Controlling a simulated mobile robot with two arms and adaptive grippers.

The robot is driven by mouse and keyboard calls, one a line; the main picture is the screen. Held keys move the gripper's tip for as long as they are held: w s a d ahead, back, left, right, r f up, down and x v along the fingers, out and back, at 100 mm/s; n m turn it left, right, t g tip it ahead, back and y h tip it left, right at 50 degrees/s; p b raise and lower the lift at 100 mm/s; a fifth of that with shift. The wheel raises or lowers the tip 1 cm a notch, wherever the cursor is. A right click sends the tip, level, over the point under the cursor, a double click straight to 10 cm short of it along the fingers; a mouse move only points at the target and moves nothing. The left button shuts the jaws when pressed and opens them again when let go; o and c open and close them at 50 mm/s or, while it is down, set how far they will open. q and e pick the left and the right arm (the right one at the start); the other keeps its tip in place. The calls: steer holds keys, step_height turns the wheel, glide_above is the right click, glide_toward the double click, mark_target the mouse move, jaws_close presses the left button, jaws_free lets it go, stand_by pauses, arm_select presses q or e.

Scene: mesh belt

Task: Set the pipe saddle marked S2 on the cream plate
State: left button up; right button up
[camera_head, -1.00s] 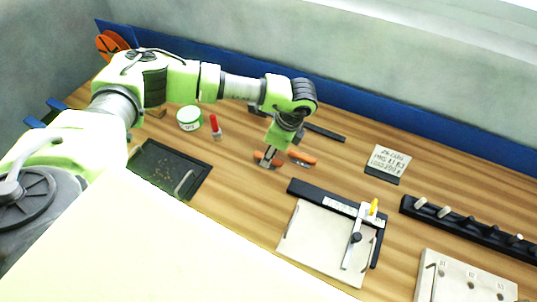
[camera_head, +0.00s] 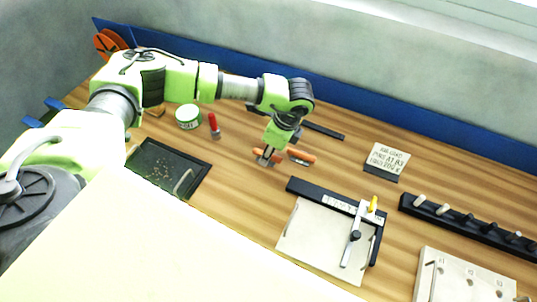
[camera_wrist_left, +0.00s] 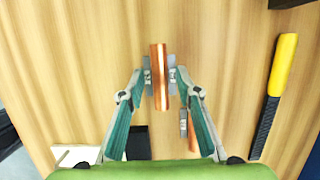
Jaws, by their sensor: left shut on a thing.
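My left gripper (camera_head: 266,157) is shut on a copper-coloured pipe saddle (camera_wrist_left: 160,77) with grey flanges on both sides, low over or at the tabletop. Any mark on it is unreadable. A second orange-copper saddle (camera_head: 301,157) lies just to its right; in the left wrist view a finger partly hides it, leaving a grey tab (camera_wrist_left: 183,122) visible. A cream plate (camera_head: 318,241) lies at centre front against a black stop with a clamp arm across its right side. Another cream plate (camera_head: 452,281) with holes and small marks is at lower right. My right gripper is not in view.
A black tray (camera_head: 152,177), a white tin (camera_head: 188,117) and a red-topped item (camera_head: 213,122) stand left. A card (camera_head: 387,160) and a black pegged rack (camera_head: 465,226) are right. Wood between saddles and front plate is clear.

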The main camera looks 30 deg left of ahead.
arm_select(q)
step_height(320, 180, up, 2)
steer(key=shift+s+r+b, duration=0.15)
steer(key=shift+b, duration=0.75)
steer(key=s+d+r+b, duration=0.2)
steer(key=s+r, duration=0.7)
steer(key=s, duration=0.4)
steer(key=shift+s+d+r, duration=0.15)
steer(key=shift+s+r, duration=0.15)
steer(key=shift+r, duration=0.1)
